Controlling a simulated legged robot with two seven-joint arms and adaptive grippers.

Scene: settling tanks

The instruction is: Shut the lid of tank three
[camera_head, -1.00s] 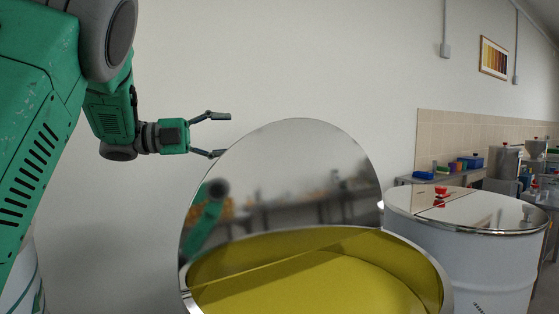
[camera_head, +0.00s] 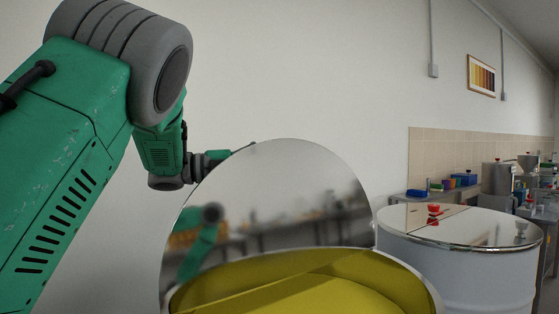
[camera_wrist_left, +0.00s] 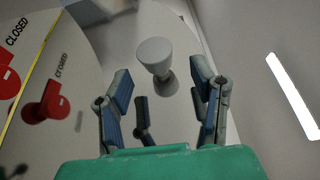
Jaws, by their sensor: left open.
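The open tank (camera_head: 395,270) is in the front middle of the head view, with yellow-green inside its rim. Its mirror-like lid (camera_head: 280,200) stands raised at the back left of the opening. No number shows. In the left wrist view a pale grey knob (camera_wrist_left: 154,52) stands on a shiny surface, seen between the fingers of my left gripper (camera_wrist_left: 161,76). This gripper is open; I cannot tell whether a finger touches the knob. In the head view the gripper is mostly hidden behind the lid. My right gripper is out of view.
A white tank (camera_head: 465,265) with a shut shiny lid and red knob (camera_head: 434,209) stands to the right. A red latch (camera_wrist_left: 42,104) marked "CLOSED" shows at the left of the wrist view. A cluttered bench (camera_head: 440,190) runs along the back wall.

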